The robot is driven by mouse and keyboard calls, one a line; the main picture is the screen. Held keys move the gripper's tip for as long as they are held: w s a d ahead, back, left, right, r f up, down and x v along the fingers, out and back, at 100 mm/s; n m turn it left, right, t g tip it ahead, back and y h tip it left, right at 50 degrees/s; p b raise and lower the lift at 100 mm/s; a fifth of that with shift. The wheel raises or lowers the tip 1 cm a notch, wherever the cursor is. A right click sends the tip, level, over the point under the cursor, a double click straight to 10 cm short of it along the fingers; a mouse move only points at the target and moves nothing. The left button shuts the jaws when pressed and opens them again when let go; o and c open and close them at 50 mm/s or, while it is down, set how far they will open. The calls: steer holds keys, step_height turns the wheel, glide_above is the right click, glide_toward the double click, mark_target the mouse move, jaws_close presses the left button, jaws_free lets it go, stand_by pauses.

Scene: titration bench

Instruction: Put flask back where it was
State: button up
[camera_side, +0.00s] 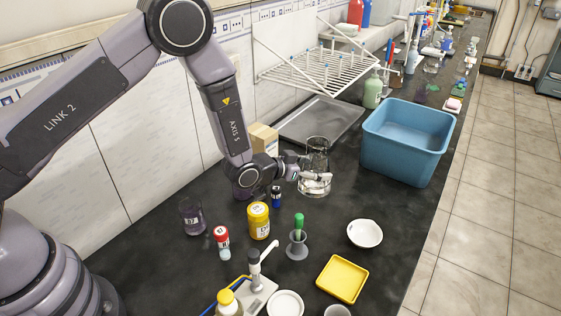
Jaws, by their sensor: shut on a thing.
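The clear glass flask (317,158) is upright at the middle of the black bench, in front of the grey tray. My gripper (314,178) reaches it from the left and is shut on its lower part. White finger parts cover some of the flask's lower body. I cannot tell whether the flask's base touches the bench or is slightly above it.
A blue basin (407,140) stands right of the flask. A yellow jar (258,220), a dark blue bottle (276,196), a green-topped item in a grey holder (297,245) and a white bowl (365,233) stand nearer. A yellow tray (342,279) lies in front.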

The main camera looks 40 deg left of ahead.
steer(key=w+f, duration=0.2)
steer(key=w+d+f, duration=0.1)
steer(key=f, duration=0.1)
steer(key=w+d+f, duration=0.1)
steer(key=w+f, duration=0.1)
steer(key=shift+w+d+f, duration=0.15)
steer(key=shift+w, duration=0.2)
steer(key=shift+w+d+f, duration=0.1)
steer(key=shift+w+f, duration=0.05)
steer(key=shift+f, duration=1.5)
steer(key=shift+f, duration=0.15)
steer(key=o, duration=1.2)
